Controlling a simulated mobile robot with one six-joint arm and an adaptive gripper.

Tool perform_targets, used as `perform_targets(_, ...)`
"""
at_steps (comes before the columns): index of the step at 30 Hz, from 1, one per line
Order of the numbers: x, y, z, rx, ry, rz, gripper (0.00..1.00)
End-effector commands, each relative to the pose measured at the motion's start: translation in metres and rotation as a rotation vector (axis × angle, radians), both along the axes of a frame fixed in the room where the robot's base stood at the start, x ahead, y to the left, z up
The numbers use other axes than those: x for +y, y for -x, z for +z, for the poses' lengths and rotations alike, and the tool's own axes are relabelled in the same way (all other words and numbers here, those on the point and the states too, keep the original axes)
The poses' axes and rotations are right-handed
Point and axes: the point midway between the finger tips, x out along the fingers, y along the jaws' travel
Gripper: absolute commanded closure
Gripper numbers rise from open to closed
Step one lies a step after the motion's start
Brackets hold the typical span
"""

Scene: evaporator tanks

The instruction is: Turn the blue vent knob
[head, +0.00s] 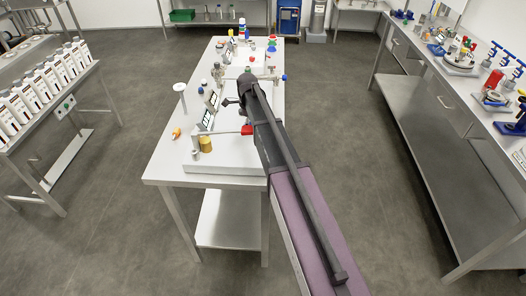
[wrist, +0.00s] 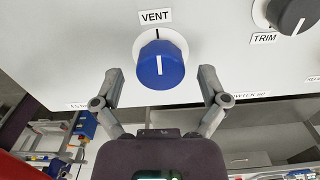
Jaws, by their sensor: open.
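The blue vent knob (wrist: 162,64) is on a white panel in the wrist view, under the label VENT (wrist: 155,16). A white disc surrounds its base. Its white line stands about upright in the picture, roughly in line with the black tick above it. My gripper (wrist: 161,76) is open, with one finger to the left of the knob and one to the right. A gap shows on both sides. In the head view my gripper (head: 230,102) is over the white bench; I cannot make out the vent knob there.
A black TRIM knob (wrist: 293,14) sits to the upper right on the same panel. The white bench (head: 165,165) carries several small instruments and a yellow cylinder (head: 206,144). A steel bench (head: 415,75) stands at right, a bottle rack (head: 50,85) at left. Open floor lies between.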

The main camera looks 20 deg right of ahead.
Motion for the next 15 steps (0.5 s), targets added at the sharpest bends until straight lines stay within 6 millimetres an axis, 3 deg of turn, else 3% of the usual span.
perform_targets(15, -0.0003, -0.0008, 0.0000, 0.000, 0.000, 0.330, 0.07)
